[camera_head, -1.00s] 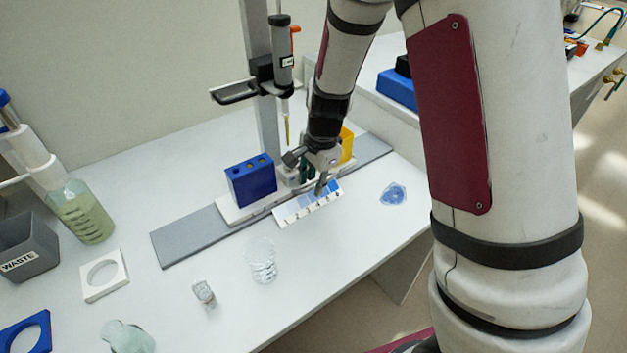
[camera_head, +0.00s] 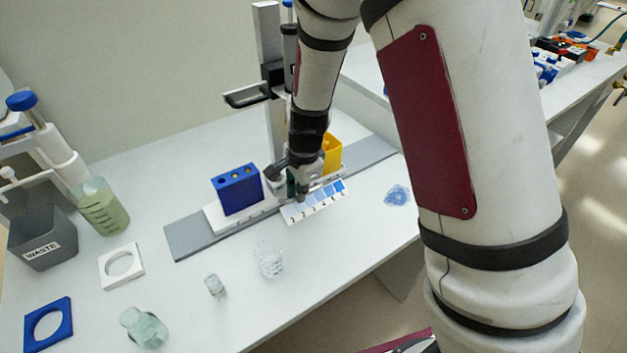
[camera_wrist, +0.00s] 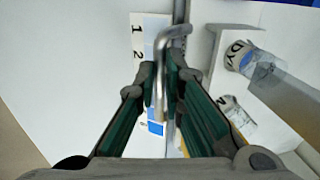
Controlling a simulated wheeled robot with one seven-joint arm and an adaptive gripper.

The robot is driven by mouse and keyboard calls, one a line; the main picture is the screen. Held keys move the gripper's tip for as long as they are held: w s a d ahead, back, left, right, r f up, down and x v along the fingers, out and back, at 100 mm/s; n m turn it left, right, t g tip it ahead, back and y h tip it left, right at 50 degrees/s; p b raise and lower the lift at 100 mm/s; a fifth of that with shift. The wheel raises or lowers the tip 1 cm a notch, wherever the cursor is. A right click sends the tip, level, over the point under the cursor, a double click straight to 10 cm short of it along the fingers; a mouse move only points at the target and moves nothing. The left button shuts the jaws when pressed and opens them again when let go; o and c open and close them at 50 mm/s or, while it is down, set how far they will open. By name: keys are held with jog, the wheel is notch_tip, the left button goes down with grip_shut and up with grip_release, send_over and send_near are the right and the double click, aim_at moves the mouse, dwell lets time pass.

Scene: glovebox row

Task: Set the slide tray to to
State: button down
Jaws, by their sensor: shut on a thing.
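The slide tray (camera_head: 222,214) is a white carriage on a grey rail (camera_head: 190,240). It bears a blue block with holes (camera_head: 237,190) and a yellow holder (camera_head: 333,153). A white numbered scale strip with blue patches (camera_head: 313,202) lies along the rail's front. In the wrist view, my gripper (camera_wrist: 167,88) is shut on a bent metal rod (camera_wrist: 163,48). Numbers 1 and 2 show on the strip (camera_wrist: 139,38) left of the rod; fingers hide part of the strip, so I cannot tell the exact setting.
A clear beaker (camera_head: 270,260), a small vial (camera_head: 214,287), a flask (camera_head: 143,328), white (camera_head: 121,267) and blue (camera_head: 48,322) ring plates and a waste bin (camera_head: 42,240) stand on the bench. A post (camera_head: 270,60) rises behind the rail.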

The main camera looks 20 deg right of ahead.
jog(key=shift+s+a, duration=0.1)
jog(key=shift+a, duration=0.1)
jog(key=c, duration=1.7)
grip_release()
jog(key=r, duration=0.4)
jog(key=s+r, duration=0.1)
jog(key=r, duration=0.3)
jog(key=s+r, duration=0.1)
jog(key=r, duration=0.2)
jog(key=shift+d+r, duration=0.35)
jog(key=shift+r, duration=0.05)
